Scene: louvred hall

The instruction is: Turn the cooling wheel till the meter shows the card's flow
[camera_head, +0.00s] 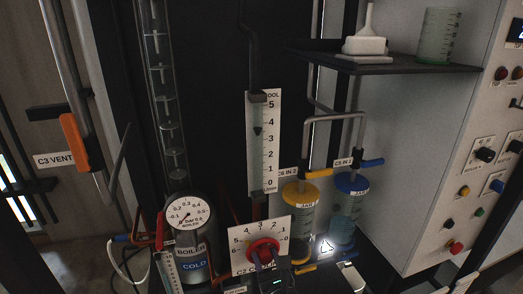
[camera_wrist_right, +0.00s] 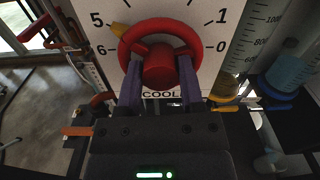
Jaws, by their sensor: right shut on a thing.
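The red cooling wheel (camera_head: 263,246) sits on a white dial plate (camera_head: 240,236) low in the head view. The flow meter (camera_head: 266,150) is an upright tube with a 0 to 5 scale above the wheel. Its dark marker (camera_head: 257,131) stands between 3 and 4, about midway. I cannot make out a card giving a flow. My left gripper is not in view.
A boiler gauge (camera_head: 188,213) stands left of the wheel. Jars with yellow (camera_head: 299,194) and blue (camera_head: 351,183) lids stand to the right. A dark shelf (camera_head: 400,69) is above them. An orange handle (camera_head: 75,141) hangs at left; a control panel (camera_head: 478,180) is at right.

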